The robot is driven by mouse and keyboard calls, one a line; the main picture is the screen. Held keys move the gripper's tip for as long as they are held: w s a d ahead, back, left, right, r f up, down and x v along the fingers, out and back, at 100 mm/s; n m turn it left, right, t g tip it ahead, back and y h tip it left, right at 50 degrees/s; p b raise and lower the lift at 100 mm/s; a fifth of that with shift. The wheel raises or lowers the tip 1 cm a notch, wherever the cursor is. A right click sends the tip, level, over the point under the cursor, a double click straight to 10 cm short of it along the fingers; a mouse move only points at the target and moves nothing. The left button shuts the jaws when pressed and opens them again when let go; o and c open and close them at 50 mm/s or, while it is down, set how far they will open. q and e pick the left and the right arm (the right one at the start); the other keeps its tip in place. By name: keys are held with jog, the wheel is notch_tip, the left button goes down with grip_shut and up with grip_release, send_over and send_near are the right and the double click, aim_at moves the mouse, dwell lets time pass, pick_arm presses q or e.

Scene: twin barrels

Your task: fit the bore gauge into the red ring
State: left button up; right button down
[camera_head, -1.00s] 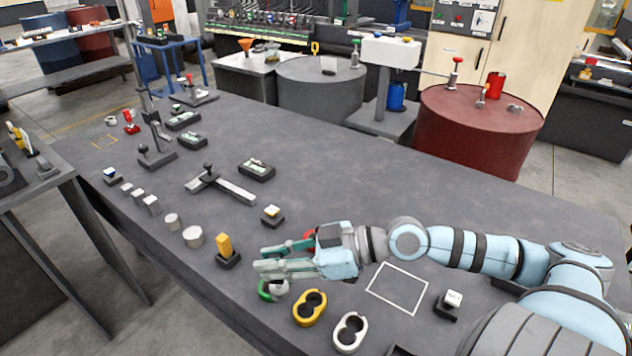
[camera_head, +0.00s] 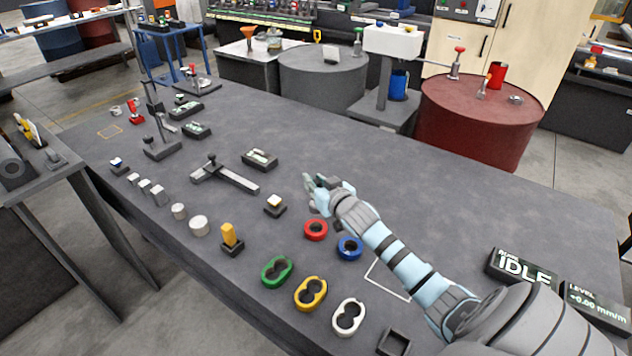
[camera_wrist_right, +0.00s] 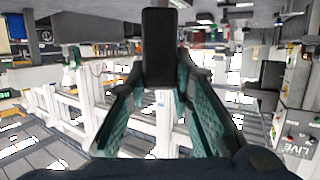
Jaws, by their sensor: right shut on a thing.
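The red ring (camera_head: 316,230) lies flat on the grey table, beside the blue ring (camera_head: 349,247). Its opening shows dark and empty. My right gripper (camera_head: 316,186) is above the table, behind the red ring in the head view and apart from it. In the right wrist view its green fingers (camera_wrist_right: 160,112) are shut on a dark, long block (camera_wrist_right: 157,48) with rounded corners. I cannot tell for certain that this block is the bore gauge, and I make out no other bore gauge. My left gripper is not in view.
A display reading IDLE (camera_head: 522,268) is at the right. The table behind my gripper is clear.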

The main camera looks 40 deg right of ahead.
jog(key=shift+r+p, duration=0.15)
jog(key=shift+p, duration=0.15)
notch_tip(320, 180, down, 6)
jog(key=b, duration=0.4)
dwell(0.3)
jog(key=shift+p, duration=0.35)
dwell(0.4)
jog(key=shift+p, duration=0.35)
